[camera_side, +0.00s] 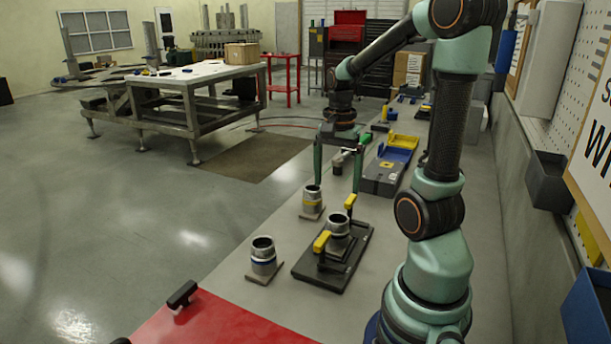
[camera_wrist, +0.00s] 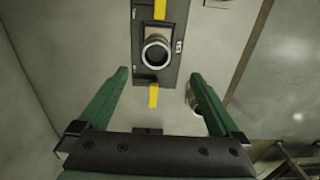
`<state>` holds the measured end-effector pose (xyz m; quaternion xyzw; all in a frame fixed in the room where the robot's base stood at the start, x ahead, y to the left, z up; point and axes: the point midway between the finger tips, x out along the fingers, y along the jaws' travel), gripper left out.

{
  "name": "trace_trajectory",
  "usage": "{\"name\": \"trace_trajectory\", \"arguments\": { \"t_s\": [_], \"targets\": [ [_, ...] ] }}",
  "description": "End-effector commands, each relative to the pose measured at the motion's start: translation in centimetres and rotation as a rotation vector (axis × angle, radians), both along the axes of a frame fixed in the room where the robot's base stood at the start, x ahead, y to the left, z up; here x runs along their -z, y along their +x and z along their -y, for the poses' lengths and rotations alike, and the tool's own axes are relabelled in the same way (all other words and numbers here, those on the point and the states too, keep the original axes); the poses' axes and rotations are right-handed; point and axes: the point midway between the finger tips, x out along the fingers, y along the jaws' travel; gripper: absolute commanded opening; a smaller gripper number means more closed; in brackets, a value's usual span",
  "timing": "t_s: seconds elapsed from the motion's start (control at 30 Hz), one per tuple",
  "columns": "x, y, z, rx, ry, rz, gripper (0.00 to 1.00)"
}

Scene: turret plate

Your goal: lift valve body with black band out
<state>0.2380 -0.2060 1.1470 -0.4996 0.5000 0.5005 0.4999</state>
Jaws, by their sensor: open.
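A grey metal valve body (camera_side: 338,232) stands upright in a dark clamping plate (camera_side: 318,276) with two yellow-handled clamps. It also shows from above in the wrist view (camera_wrist: 157,52); its band colour is not clear. A valve body with a blue band (camera_side: 264,257) and one with a yellow band (camera_side: 312,203) stand on small square bases left of the plate. My gripper (camera_side: 337,186) is open and empty, fingers pointing down, behind and above the clamping plate. In the wrist view, the plate's valve body lies ahead of my fingertips (camera_wrist: 160,75), with nothing between them.
A yellow, blue and grey tray (camera_side: 379,178) lies farther along the bench. A small metal part (camera_side: 340,160) shows between my fingers in the side view. A red surface with a black handle (camera_side: 182,294) is at the near end. The bench left of the plate is partly clear.

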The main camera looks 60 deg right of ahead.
Motion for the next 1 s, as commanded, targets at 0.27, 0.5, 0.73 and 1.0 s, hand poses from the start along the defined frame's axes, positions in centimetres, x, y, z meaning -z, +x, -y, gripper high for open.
{"name": "trace_trajectory", "arguments": {
  "t_s": [0.27, 0.5, 0.73, 1.0],
  "targets": [
    [4.6, -0.1, -0.1, -0.002, 0.004, -0.004, 0.99],
    [6.4, -0.1, 0.0, -0.004, 0.0, 0.0, 0.99],
    [9.4, -0.8, 0.3, -0.003, 0.004, -0.004, 0.99],
    [11.5, -0.7, 0.3, -0.005, 0.0, 0.0, 0.99]
  ]
}}
